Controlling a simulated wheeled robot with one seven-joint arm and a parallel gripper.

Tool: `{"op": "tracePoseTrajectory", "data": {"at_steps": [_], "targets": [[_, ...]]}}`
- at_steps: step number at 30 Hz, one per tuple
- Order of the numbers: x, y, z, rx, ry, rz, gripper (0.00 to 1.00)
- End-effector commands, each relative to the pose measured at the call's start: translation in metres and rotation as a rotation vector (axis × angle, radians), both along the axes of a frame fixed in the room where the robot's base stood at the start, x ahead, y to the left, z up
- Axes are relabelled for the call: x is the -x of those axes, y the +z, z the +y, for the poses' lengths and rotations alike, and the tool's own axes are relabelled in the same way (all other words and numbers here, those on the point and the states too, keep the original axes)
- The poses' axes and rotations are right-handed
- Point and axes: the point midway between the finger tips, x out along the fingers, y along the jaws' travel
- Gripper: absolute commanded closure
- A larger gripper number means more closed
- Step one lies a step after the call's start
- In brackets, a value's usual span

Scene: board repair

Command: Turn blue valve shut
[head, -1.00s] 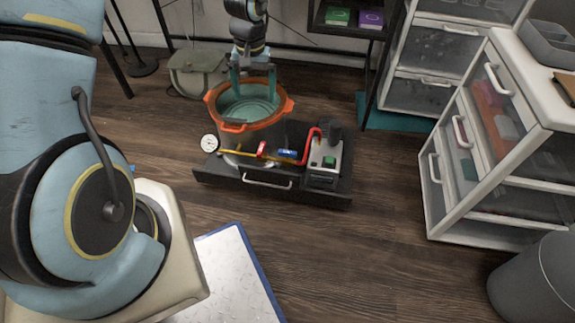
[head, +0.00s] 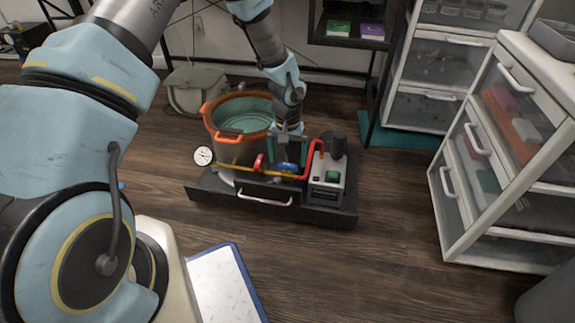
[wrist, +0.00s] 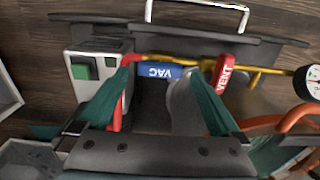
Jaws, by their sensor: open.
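The blue valve handle (wrist: 160,72), marked VAC, lies along the yellow pipe (wrist: 195,60) in the wrist view. In the head view the blue valve (head: 287,167) shows partly, just below my gripper (head: 287,150). In the wrist view my gripper (wrist: 160,100) has its two green fingers spread wide, one toward the red hose and one toward the red valve. The blue handle appears between and beyond the fingertips, and I cannot tell whether they touch anything. The red valve handle (wrist: 224,75), marked VENT, sits crosswise on the pipe to its right.
The orange-rimmed pot (head: 237,120) stands left of my gripper on the black base (head: 225,193). A pressure gauge (head: 203,155) is at the pipe's left end. A red hose (head: 315,150) and a pump (head: 328,178) with a green switch stand close on the right.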

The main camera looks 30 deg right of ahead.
Motion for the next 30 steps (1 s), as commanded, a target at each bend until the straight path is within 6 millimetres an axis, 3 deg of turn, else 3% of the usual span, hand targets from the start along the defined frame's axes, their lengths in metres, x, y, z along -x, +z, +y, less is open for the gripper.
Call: {"op": "tracePoseTrajectory", "data": {"at_steps": [6,15,30], "targets": [[0.000,-0.019,0.000,0.001,-0.001,-0.001,0.00],[0.000,-0.020,0.000,0.001,0.000,-0.001,0.00],[0.000,-0.020,0.000,0.001,-0.001,-0.001,0.55]]}}
